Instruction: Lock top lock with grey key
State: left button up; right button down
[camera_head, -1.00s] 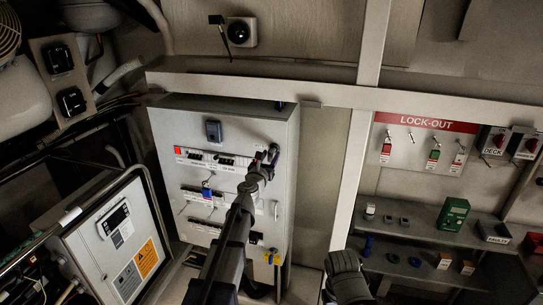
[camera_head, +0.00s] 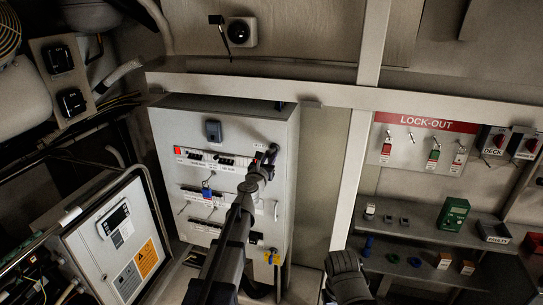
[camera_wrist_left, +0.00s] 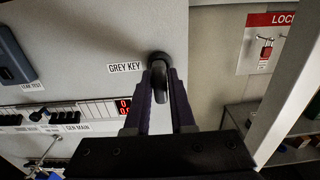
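The top lock sits at the upper right of the grey cabinet's front, beside a "GREY KEY" label (camera_wrist_left: 125,68). In the left wrist view the dark grey key (camera_wrist_left: 160,69) stands out from the panel there. My left gripper (camera_wrist_left: 161,83) has one finger on each side of the key, close against it. In the head view my left gripper (camera_head: 266,160) is at the cabinet's upper right and hides most of the key and lock.
The cabinet (camera_head: 170,125) also carries a switch row, a blue-grey box (camera_head: 214,130) and lower locks. A pale post stands to its right. The lock-out board (camera_head: 400,150) with hanging padlocks and shelves (camera_head: 420,235) are farther right. A control box (camera_head: 95,255) stands at left.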

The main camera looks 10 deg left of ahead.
pick_arm(q)
jog(key=shift+n, duration=1.4)
jog(key=shift+n, duration=1.4)
jog(key=shift+n, duration=1.4)
